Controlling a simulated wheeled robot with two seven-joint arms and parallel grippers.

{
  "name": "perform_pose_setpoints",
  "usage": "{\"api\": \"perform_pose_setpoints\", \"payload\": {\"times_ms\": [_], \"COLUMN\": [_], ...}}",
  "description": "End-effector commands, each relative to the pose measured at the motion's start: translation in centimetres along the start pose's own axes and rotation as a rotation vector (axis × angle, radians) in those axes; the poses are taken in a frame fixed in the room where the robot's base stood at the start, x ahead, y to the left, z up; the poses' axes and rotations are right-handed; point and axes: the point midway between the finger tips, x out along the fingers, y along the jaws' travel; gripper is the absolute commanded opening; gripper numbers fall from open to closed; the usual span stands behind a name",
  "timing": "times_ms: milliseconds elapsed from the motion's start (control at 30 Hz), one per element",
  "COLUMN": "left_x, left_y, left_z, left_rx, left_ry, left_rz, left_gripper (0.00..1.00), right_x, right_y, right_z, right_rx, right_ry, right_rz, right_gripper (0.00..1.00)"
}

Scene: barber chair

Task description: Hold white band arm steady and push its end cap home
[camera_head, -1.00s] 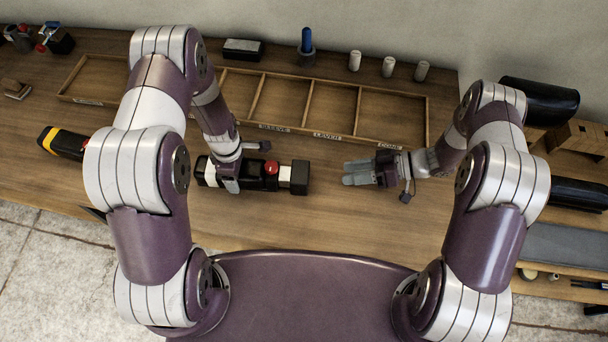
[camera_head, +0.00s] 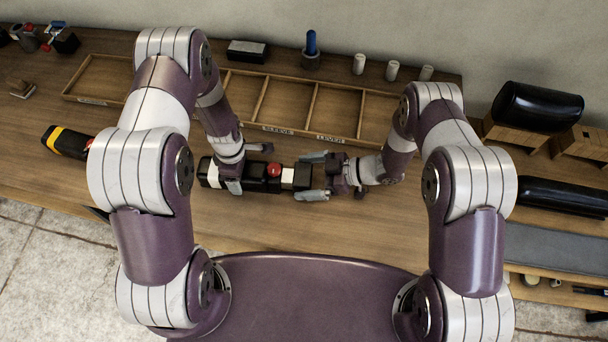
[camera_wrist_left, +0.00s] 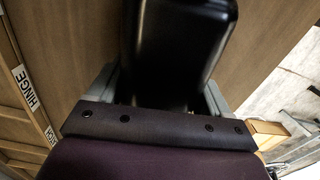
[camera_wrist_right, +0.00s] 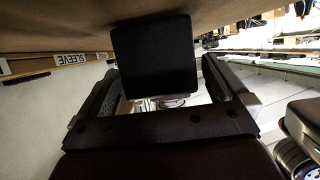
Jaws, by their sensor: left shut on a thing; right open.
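The white band arm (camera_head: 250,183) is a black padded bar lying on the bench, with white bands and a red button (camera_head: 274,169). My left gripper (camera_head: 231,184) is shut across the arm near its left end; the black body also fills the space between the fingers in the left wrist view (camera_wrist_left: 180,50). The dark end cap (camera_head: 302,175) is at the arm's right end, beside a white band. My right gripper (camera_head: 307,177) is open with its fingers either side of the cap. The cap's square dark face shows in the right wrist view (camera_wrist_right: 155,58); I cannot tell whether the fingers touch it.
A wooden divided tray (camera_head: 285,101) with labelled compartments lies behind the arm. A yellow-banded black arm (camera_head: 66,142) lies at the left. A blue-topped tool (camera_head: 311,50) and several white cylinders (camera_head: 359,64) stand at the back. Black pads (camera_head: 538,106) are at the right. The front bench is clear.

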Motion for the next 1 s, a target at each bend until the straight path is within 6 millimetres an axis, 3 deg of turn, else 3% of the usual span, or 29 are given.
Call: {"api": "perform_pose_setpoints", "payload": {"times_ms": [100, 367, 500, 600, 1000], "left_x": [0.0, 0.0, 0.0, 0.0, 0.0], "left_y": [0.0, 0.0, 0.0, 0.0, 0.0], "left_z": [0.0, 0.0, 0.0, 0.0, 0.0], "left_rx": [0.0, 0.0, 0.0, 0.0, 0.001], "left_ry": [0.0, 0.0, 0.0, 0.0, 0.0], "left_rz": [0.0, 0.0, 0.0, 0.0, 0.0], "left_gripper": [0.2, 0.2, 0.2, 0.2, 0.2], "right_x": [0.9, 1.1, 1.1, 1.1, 4.3], "right_y": [0.0, 0.0, 0.0, 0.0, 0.0], "right_z": [0.0, 0.0, 0.0, 0.0, -1.3], "right_rx": [0.0, 0.001, 0.001, 0.001, 0.002], "right_ry": [0.0, 0.0, 0.0, 0.0, 0.0], "right_rz": [-0.001, 0.001, 0.0, 0.0, 0.0], "right_gripper": [1.0, 1.0, 0.54, 0.26, 0.26]}}
